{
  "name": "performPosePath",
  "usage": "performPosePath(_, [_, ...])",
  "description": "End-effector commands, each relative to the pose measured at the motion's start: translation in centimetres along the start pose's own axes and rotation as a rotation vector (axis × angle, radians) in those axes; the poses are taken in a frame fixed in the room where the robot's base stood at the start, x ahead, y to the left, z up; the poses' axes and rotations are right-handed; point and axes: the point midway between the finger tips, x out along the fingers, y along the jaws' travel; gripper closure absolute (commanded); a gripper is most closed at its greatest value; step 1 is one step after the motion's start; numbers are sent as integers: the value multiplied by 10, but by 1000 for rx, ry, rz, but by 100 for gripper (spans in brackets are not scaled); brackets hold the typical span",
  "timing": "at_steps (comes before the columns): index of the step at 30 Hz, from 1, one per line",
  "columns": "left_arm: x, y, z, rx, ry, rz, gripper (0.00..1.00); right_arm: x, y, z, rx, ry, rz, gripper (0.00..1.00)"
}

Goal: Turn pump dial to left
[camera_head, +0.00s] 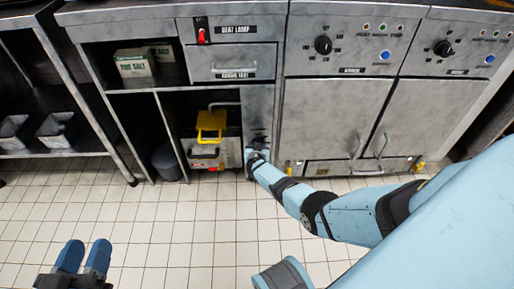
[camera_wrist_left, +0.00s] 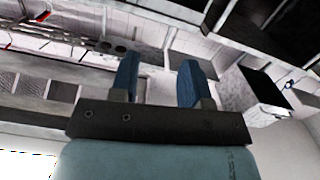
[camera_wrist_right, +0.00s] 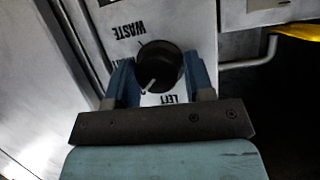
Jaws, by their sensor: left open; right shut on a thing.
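The pump dial (camera_wrist_right: 160,67) is a round black knob with a white pointer line, on a pale panel in the right wrist view. My right gripper (camera_wrist_right: 160,80) is around it, one finger on each side, shut on it. The pointer slants toward the lower left of that view, near the upside-down LEFT label (camera_wrist_right: 162,99). An upside-down WASTE label (camera_wrist_right: 128,30) is at the upper left. In the head view my right gripper (camera_head: 257,152) is at the narrow panel (camera_head: 258,112), and the dial is hard to make out. My left gripper (camera_head: 84,257) is open and empty above the floor.
A yellow-topped unit (camera_head: 212,124) stands in the open bay left of the panel. Cabinet doors (camera_head: 323,120) with bar handles are to the right. The tiled floor (camera_head: 180,225) is clear.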

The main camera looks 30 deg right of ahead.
Motion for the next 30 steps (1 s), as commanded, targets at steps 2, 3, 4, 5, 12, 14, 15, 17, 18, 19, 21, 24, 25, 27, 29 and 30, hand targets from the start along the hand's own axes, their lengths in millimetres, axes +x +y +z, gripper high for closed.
performPosePath(2, [0, 1, -1, -6, -3, 1, 57, 1, 4, -1, -27, 2, 18, 75])
performPosePath(3, [-1, 1, -2, -11, -6, 2, 57, 1, 4, 0, -46, 2, 27, 75])
performPosePath(4, [-1, 2, -2, -15, -9, 2, 57, 1, 4, -1, -62, 4, 34, 75])
performPosePath(5, [-1, 2, -1, -20, -12, 2, 57, 1, 4, -1, -79, 5, 40, 75])
performPosePath(12, [-2, 5, 7, -56, -33, -4, 57, 2, 4, 1, -261, 19, 115, 76])
performPosePath(14, [-2, 4, 9, -54, -32, -5, 57, 2, 4, 2, -312, 23, 137, 76])
performPosePath(15, [-2, 4, 10, -50, -31, -5, 57, 2, 5, 2, -345, 27, 151, 76])
performPosePath(17, [-2, 3, 10, -41, -27, -6, 57, 2, 5, 2, -396, 31, 172, 76])
performPosePath(18, [-1, 2, 11, -34, -24, -7, 57, 2, 5, 3, -429, 33, 185, 76])
performPosePath(19, [-1, 1, 11, -27, -20, -7, 57, 3, 5, 2, -453, 36, 195, 76])
performPosePath(21, [0, 0, 10, -7, -9, -8, 57, 3, 6, 2, -507, 41, 218, 76])
performPosePath(24, [2, -3, 5, 29, 15, -7, 57, 3, 6, 3, -578, 47, 247, 76])
performPosePath(25, [2, -4, 3, 39, 22, -6, 57, 3, 6, 3, -597, 48, 255, 76])
performPosePath(27, [2, -5, 1, 59, 35, -4, 57, 4, 6, 2, -639, 53, 273, 76])
performPosePath(29, [2, -6, -1, 71, 43, -4, 57, 4, 7, 2, -670, 55, 286, 76])
performPosePath(30, [3, -7, -1, 79, 47, -5, 57, 4, 7, 2, -689, 57, 295, 76])
